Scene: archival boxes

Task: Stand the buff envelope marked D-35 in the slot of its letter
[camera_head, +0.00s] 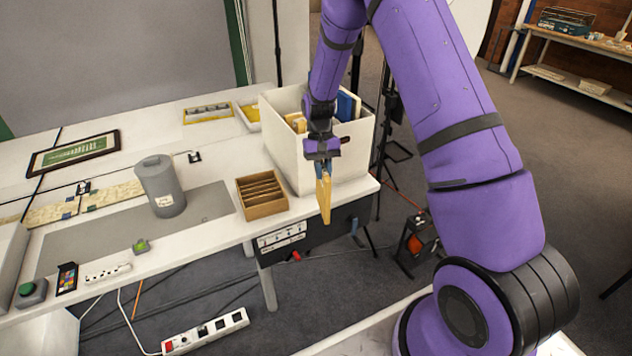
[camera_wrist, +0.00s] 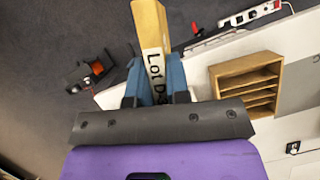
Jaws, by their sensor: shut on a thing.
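My gripper (camera_head: 323,167) is shut on a buff envelope (camera_head: 325,200), which hangs edge-on below the fingers, just beyond the table's front edge. In the wrist view, the blue fingers (camera_wrist: 156,82) clamp the envelope (camera_wrist: 150,28). The small wooden slotted box (camera_head: 245,206) stands on the table, left of my gripper, with several slots that look empty. It also shows in the wrist view (camera_wrist: 217,84), right of the envelope and apart from it. No slot letters are legible.
A large white bin (camera_head: 290,158) with buff and blue items stands right behind my gripper. A grey lidded canister (camera_head: 161,187) stands left of the slotted box on a grey mat (camera_head: 110,235).

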